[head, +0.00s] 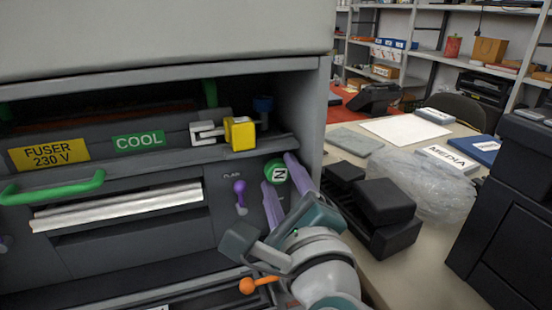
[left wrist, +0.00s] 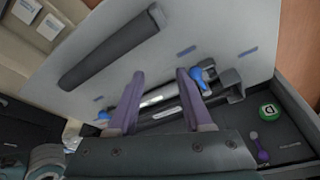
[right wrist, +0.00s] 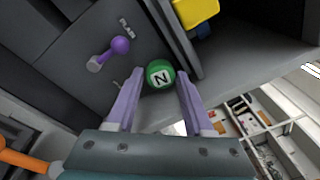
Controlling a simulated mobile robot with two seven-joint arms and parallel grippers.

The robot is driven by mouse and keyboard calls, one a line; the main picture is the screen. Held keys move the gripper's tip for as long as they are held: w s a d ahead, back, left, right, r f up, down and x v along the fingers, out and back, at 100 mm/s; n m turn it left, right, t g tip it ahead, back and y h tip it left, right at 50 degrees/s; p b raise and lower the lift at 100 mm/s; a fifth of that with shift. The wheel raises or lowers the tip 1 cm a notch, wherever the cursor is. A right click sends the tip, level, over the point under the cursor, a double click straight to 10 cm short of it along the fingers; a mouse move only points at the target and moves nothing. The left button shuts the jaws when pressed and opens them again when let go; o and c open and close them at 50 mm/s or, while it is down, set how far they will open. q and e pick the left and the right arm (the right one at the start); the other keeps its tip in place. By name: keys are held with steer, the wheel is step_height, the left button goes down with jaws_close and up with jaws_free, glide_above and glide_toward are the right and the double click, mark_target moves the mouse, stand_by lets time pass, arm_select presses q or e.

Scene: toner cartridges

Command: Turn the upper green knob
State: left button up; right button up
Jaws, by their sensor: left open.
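The green knob (head: 276,174) with a white letter plate sits on the dark panel inside the open machine, right of the purple lever. It also shows in the right wrist view (right wrist: 160,75) and, smaller, at the right of the left wrist view (left wrist: 268,111). My right gripper (head: 279,170) is open, its two purple fingers on either side of the knob. In the right wrist view the knob shows between and just beyond the fingertips (right wrist: 158,76); contact cannot be told. My left gripper (left wrist: 160,72) is open and empty, away from the knob, outside the head view.
A purple lever (head: 240,194) is left of the knob, and a yellow block (head: 240,133) is above it. An orange-ended lever (head: 247,286) is below my right gripper. A green handle (head: 55,188) is at the left. Right of the machine, a table holds black parts (head: 385,205).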

jaws_close()
arm_select(q)
steer(key=shift+a, duration=0.1)
arm_select(e)
steer(key=shift+m, duration=0.7)
steer(key=shift+o, duration=0.7)
jaws_free()
steer(key=shift+s, duration=0.1)
